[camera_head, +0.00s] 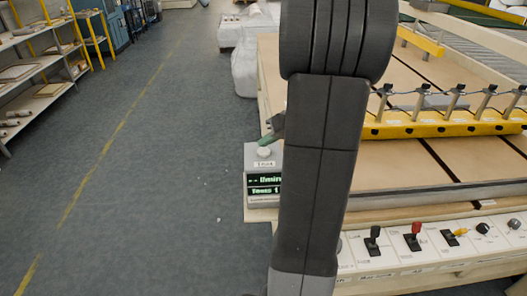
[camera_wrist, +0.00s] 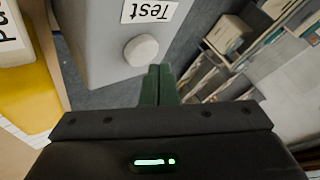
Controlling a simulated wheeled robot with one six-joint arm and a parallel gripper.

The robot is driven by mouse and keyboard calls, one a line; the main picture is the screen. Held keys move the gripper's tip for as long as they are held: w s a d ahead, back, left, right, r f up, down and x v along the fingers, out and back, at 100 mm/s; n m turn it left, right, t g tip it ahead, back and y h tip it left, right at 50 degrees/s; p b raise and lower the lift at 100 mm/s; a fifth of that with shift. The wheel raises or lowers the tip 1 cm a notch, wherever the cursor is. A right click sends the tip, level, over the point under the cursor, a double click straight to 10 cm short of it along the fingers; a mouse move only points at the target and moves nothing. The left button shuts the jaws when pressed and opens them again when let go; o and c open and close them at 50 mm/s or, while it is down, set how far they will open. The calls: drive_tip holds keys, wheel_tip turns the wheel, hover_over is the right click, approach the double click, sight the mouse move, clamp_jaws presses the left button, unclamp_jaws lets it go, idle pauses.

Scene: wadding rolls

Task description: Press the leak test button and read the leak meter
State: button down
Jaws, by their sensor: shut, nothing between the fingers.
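The leak test button is a round pale knob (camera_head: 264,152) on top of a small grey box (camera_head: 256,168) at the left corner of the bench. In the wrist view the button (camera_wrist: 141,51) stands beside a label reading "Test", upside down. The leak meter is a dark display (camera_head: 264,189) on the box front with green and white lines; its text is too small to read surely. My gripper (camera_head: 266,140) has green fingers, shut and empty, with tips just by the button. In the wrist view the fingertips (camera_wrist: 160,70) are right beside its edge; contact cannot be told.
My arm covers the middle of the head view. A control panel (camera_head: 420,241) with switches lies to the right, below a yellow bar (camera_head: 440,127) with several metal nozzles. Shelves (camera_head: 35,62) stand at the far left. The floor (camera_head: 150,190) left of the bench is open.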

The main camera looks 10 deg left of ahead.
sight(267, 152)
drive_tip(key=shift+f+b, duration=0.4)
drive_tip(key=shift+b, duration=0.05)
drive_tip(key=shift+f+b, duration=0.5)
drive_tip(key=shift+b, duration=0.05)
idle(0.6)
drive_tip(key=shift+r, duration=0.1)
drive_tip(key=shift+r+p, duration=0.45)
drive_tip(key=shift+r, duration=0.4)
drive_tip(key=shift+r, duration=0.1)
drive_tip(key=shift+r+p, duration=1.4)
drive_tip(key=shift+r, duration=1)
